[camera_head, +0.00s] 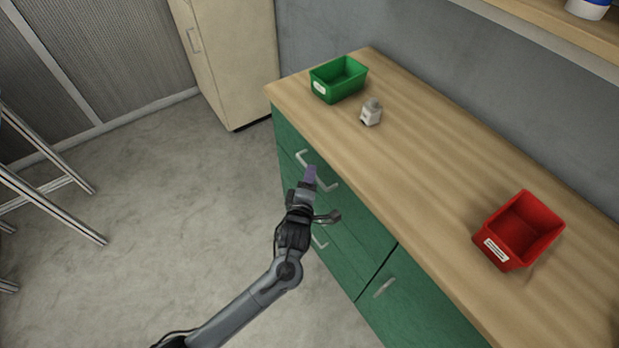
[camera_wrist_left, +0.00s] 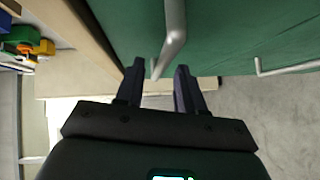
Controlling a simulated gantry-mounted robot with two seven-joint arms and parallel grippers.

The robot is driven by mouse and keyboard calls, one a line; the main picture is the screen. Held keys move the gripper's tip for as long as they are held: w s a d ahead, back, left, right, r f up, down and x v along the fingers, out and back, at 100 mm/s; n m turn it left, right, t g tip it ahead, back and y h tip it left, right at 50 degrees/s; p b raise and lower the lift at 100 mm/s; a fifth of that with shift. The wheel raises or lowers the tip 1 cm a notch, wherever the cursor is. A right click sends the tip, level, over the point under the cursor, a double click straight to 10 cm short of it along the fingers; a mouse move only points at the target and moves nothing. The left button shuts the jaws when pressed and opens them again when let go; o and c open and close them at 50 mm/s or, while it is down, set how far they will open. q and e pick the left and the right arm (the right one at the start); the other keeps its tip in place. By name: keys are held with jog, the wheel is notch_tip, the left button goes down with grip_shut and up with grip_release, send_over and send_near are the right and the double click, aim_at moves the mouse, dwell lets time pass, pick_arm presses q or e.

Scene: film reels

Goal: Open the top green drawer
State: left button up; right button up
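The green top drawer (camera_head: 289,139) is at the upper left of the wooden-topped cabinet, its front looking flush. Its pale bar handle (camera_head: 301,156) is partly hidden behind my left gripper (camera_head: 311,176), which is at the drawer front. In the left wrist view the handle (camera_wrist_left: 174,38) runs down to between the two dark fingertips of the left gripper (camera_wrist_left: 158,82). The fingers are apart, with gaps beside the handle; I cannot tell whether either touches it. My right gripper is in neither view.
A lower handle (camera_head: 320,241) shows below, also in the left wrist view (camera_wrist_left: 288,69). Another green front (camera_head: 408,310) is to the right. On the worktop (camera_head: 430,170) stand a green bin (camera_head: 323,88), a small grey-white object (camera_head: 371,113) and a red bin (camera_head: 507,249).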

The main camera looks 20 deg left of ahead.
pick_arm(q)
jog(key=shift+w, duration=0.35)
grip_shut()
